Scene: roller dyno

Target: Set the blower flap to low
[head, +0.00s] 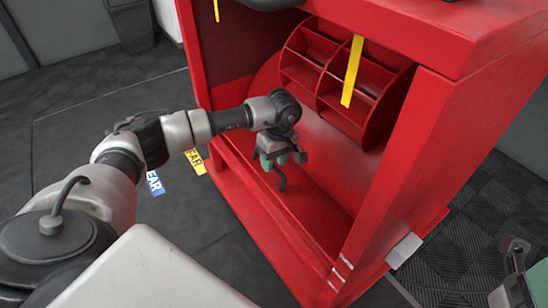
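A red blower housing (440,130) fills the middle and right of the head view. Inside its open front are a slatted red drum (345,75) and a smooth red curved panel (325,165). I cannot tell which part is the flap. Two white marks (342,272) are on the lower front edge, and a pale grey block (404,249) sticks out at the lower right side. My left gripper (279,170) is in front of the opening, pointing down; its finger gap is unclear. Part of what seems my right gripper (516,262) shows at the lower right edge.
A yellow strip (352,70) hangs in front of the drum, and another (216,10) is at the upper left. Blue (154,182) and yellow (194,161) labels lie beside the housing's left side. Dark floor (90,115) is clear at left.

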